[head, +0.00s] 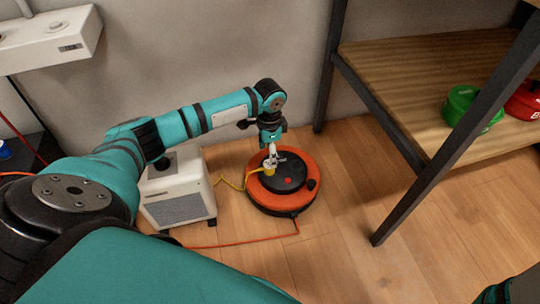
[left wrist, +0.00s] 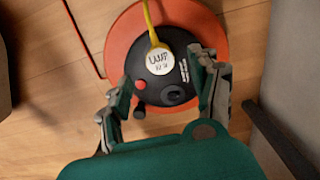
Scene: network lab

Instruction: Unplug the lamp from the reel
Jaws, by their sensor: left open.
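The orange cable reel (head: 257,193) with a black centre lies flat on the wooden floor. It also shows in the left wrist view (left wrist: 118,42). The lamp's plug has a yellow body (head: 269,171) and stands on the black centre. In the left wrist view its round white top (left wrist: 159,61) carries a handwritten label, partly legible, and a yellow cable (left wrist: 149,20) leaves it. My left gripper (head: 272,158) is open just above the plug. In the left wrist view its fingers (left wrist: 158,72) lie on either side of the plug; I cannot tell whether they touch it.
A cream box with a grey grille (head: 180,208) stands left of the reel. A shelf (head: 435,75) with dark posts stands at the right and holds a green reel (head: 470,110) and a red reel (head: 527,100). An orange cable (head: 250,243) crosses the floor. Floor right of the reel is clear.

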